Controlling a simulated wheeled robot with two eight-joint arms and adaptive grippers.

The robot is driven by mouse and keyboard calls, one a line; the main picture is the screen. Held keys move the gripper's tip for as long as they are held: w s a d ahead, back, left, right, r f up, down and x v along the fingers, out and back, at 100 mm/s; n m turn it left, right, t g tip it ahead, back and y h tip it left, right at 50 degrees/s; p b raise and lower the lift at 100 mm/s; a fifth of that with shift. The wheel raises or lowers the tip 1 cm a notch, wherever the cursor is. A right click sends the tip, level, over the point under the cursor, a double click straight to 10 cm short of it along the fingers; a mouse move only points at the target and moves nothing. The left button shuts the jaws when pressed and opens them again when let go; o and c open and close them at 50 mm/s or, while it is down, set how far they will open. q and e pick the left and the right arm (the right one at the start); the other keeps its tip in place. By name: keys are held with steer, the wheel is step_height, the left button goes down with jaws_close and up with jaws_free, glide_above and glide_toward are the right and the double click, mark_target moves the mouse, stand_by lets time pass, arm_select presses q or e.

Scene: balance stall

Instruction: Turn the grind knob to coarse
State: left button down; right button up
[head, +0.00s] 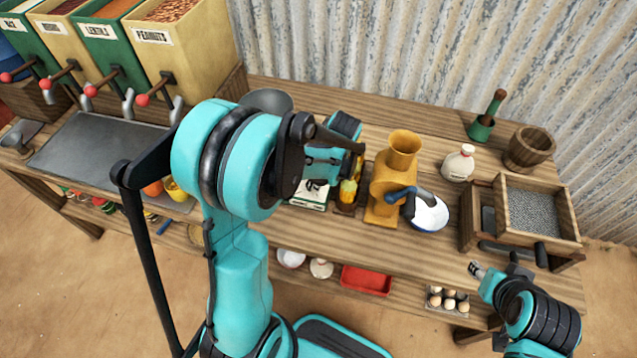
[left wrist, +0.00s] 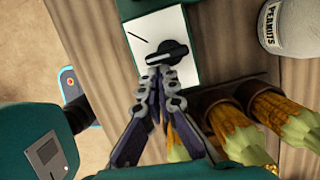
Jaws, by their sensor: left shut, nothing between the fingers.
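In the left wrist view a black grind knob (left wrist: 168,52) sits on a white panel (left wrist: 185,22) with a thin black line to its upper left. My left gripper (left wrist: 160,72) is shut, its fingertips at the lower edge of the knob; I cannot tell whether they touch it. In the head view the white panel (head: 306,200) shows as a green-edged unit on the bench, largely hidden by my left arm. My right gripper (head: 476,269) is at the bench's front right, away from the knob; its jaw state is too small to tell.
A peanuts container (left wrist: 289,28) is at the wrist view's upper right.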

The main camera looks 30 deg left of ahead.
arm_select(q)
steer(key=shift+s+a+m, duration=0.1)
steer(key=shift+s+m, duration=0.1)
steer(key=shift+m, duration=0.5)
steer(key=shift+s+a+m+t, duration=0.2)
steer(key=shift+m+t, duration=0.2)
steer(key=shift+m, duration=0.4)
steer(key=m, duration=0.3)
steer(key=shift+s+a+m+t, duration=0.3)
steer(key=shift+s+t, duration=0.05)
steer(key=shift+t, duration=0.05)
steer(key=shift+a, duration=0.1)
steer(key=shift+s+a, duration=0.1)
